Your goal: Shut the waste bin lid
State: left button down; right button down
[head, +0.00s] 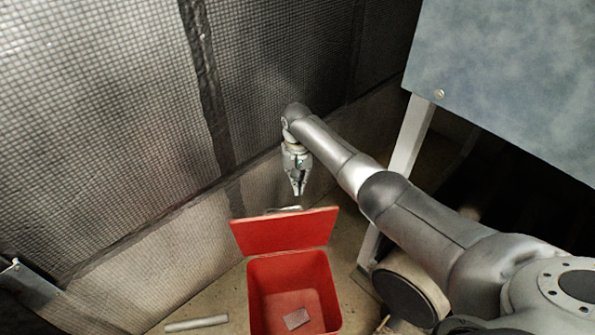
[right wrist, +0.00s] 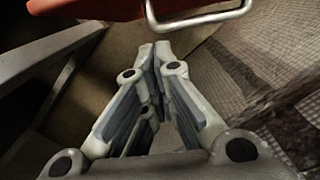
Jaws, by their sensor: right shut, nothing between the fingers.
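The red waste bin (head: 335,290) stands on the floor at the bottom middle of the head view. Its red lid (head: 285,233) is open, raised at the back edge of the bin. A metal handle (head: 285,209) shows at the lid's top edge; in the right wrist view the handle (right wrist: 200,22) hangs from the lid (right wrist: 85,5) at the top. My right gripper (head: 298,192) is shut and empty, pointing down just above and behind the lid's top edge. In the right wrist view its fingertips (right wrist: 153,47) sit apart from the handle. My left gripper is not in view.
A flat grey piece (head: 297,318) lies inside the bin. A pale bar (head: 197,323) lies on the floor to the left. A mesh wall (head: 110,110) runs behind the bin. A grey panel (head: 510,70) on a metal leg (head: 408,140) stands at the right.

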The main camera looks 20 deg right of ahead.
aim_at(300, 208)
jog(key=s, duration=0.1)
jog(key=s+p, duration=0.1)
jog(key=s+f+p, duration=0.1)
jog(key=shift+s+a, duration=0.25)
jog(key=shift+a, duration=0.15)
jog(key=shift+s+a+f+p, duration=0.1)
jog(key=shift+s+f+p, duration=0.1)
jog(key=shift+p, duration=0.15)
jog(key=shift+s, duration=0.1)
